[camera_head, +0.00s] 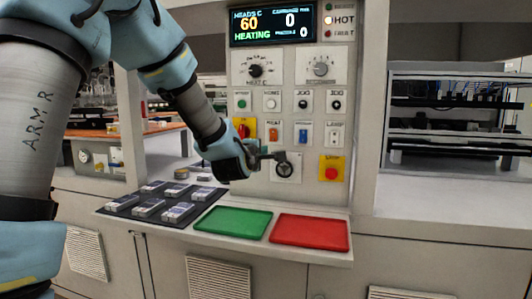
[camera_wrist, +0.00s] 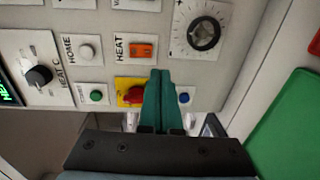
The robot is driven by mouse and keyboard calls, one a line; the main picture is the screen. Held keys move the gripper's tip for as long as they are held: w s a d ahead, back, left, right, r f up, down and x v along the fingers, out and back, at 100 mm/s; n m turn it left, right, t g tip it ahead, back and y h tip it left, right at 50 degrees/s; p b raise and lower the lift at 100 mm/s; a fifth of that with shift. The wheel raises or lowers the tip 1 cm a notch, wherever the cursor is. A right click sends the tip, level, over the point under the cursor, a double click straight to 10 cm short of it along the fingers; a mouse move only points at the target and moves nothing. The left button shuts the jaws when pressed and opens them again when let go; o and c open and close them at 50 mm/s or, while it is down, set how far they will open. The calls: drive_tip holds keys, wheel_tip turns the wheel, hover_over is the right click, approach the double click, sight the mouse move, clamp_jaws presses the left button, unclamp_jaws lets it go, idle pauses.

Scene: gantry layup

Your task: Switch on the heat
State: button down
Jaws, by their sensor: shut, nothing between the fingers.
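The HEAT switch (camera_head: 274,133) is an orange rocker on a white plate in the middle of the control panel. It also shows in the wrist view (camera_wrist: 142,50), uncovered. My gripper (camera_head: 264,156) is in front of the panel, below the HEAT switch in the head view. In the wrist view its teal fingers (camera_wrist: 160,78) are together and empty. Their tips appear just below the HEAT plate, beside a red knob on a yellow plate (camera_wrist: 132,95). I cannot tell whether they touch the panel. The display (camera_head: 272,23) reads 60 and HEATING.
Nearby are the HEAT C dial (camera_head: 256,71), a blue rocker (camera_head: 303,133), a round dial (camera_head: 285,168) and a red stop button on yellow (camera_head: 331,173). A green tray (camera_head: 233,223), a red tray (camera_head: 310,232) and a dark tray of small parts (camera_head: 125,212) lie on the shelf below.

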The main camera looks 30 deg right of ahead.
drive_tip(key=shift+f+b+v, duration=0.2)
drive_tip(key=shift+b+v, duration=0.1)
drive_tip(key=shift+v, duration=0.8)
drive_tip(key=shift+f+b+v, duration=0.25)
drive_tip(key=shift+b+v, duration=0.05)
drive_tip(key=shift+v, duration=0.85)
